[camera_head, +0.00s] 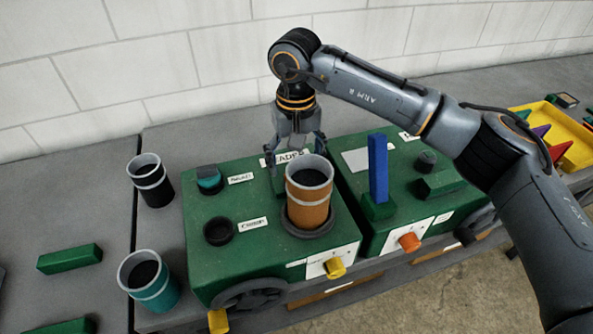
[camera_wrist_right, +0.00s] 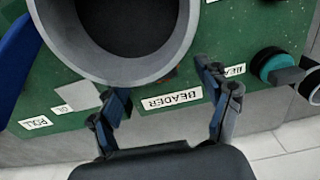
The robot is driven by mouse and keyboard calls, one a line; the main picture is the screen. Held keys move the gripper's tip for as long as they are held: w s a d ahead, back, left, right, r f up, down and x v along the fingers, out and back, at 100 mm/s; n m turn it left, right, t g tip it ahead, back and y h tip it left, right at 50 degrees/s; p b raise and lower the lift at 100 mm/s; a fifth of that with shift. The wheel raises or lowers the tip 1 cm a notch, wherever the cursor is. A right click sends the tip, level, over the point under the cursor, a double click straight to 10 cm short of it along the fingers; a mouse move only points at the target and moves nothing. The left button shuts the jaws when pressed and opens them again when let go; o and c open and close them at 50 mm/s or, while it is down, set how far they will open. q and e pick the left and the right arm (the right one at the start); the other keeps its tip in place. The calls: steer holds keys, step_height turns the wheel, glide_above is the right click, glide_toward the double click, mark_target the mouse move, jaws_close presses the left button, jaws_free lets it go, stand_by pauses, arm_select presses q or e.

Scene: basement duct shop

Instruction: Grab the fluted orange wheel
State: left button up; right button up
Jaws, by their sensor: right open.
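The likely fluted orange wheel is a small orange knob (camera_head: 409,242) on the front of the right green box; its fluting is too small to make out. My right gripper (camera_head: 295,145) is open behind the brown-orange cup (camera_head: 308,203), well up and left of that knob. In the right wrist view its fingers (camera_wrist_right: 162,82) are spread near the cup's grey rim (camera_wrist_right: 185,40), with nothing between them but the rim beyond and the BEADER label (camera_wrist_right: 171,99). The knob does not show in the wrist view. My left gripper is out of view.
A blue upright bar (camera_head: 378,168) stands on the right green box (camera_head: 350,225). A yellow knob (camera_head: 334,268) and a dark handwheel (camera_head: 249,294) are on the left box's front. A black cup (camera_head: 151,185) and a teal cup (camera_head: 150,287) stand left. A yellow tray (camera_head: 570,150) is far right.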

steer(key=shift+d+f+p, duration=0.1)
steer(key=shift+f+p, duration=0.55)
steer(key=shift+f, duration=1.1)
steer(key=c, duration=1.3)
steer(key=shift+r, duration=0.2)
